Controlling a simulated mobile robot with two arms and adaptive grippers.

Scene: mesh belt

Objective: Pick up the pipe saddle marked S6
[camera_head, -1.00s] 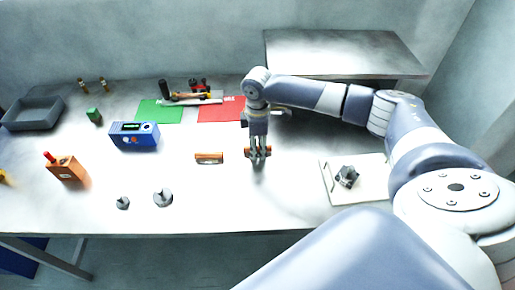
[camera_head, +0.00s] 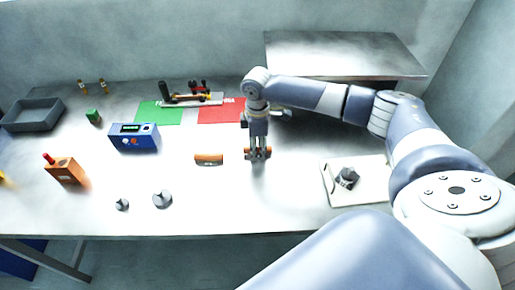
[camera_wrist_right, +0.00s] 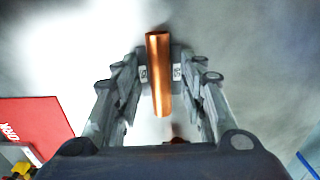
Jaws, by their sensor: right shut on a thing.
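My right gripper (camera_head: 258,154) is over the middle of the table, pointing down. Its fingers (camera_wrist_right: 160,75) are shut on a copper-coloured, pipe-shaped saddle (camera_wrist_right: 158,60), which runs lengthwise between them in the wrist view. Small pale marks show beside the piece at the fingertips, too small to read, so I cannot confirm S6. In the head view the held piece is mostly hidden by the fingers and appears at table level. A second, similar copper-coloured piece (camera_head: 209,159) with a pale label lies on the table just left of the gripper. My left gripper is not in view.
Green (camera_head: 160,112) and red (camera_head: 221,110) mats lie behind. A blue device (camera_head: 134,136), an orange box (camera_head: 66,170) and two grey cone-like parts (camera_head: 162,199) are to the left. A white plate (camera_head: 338,195) with a grey part is at right. The front middle is clear.

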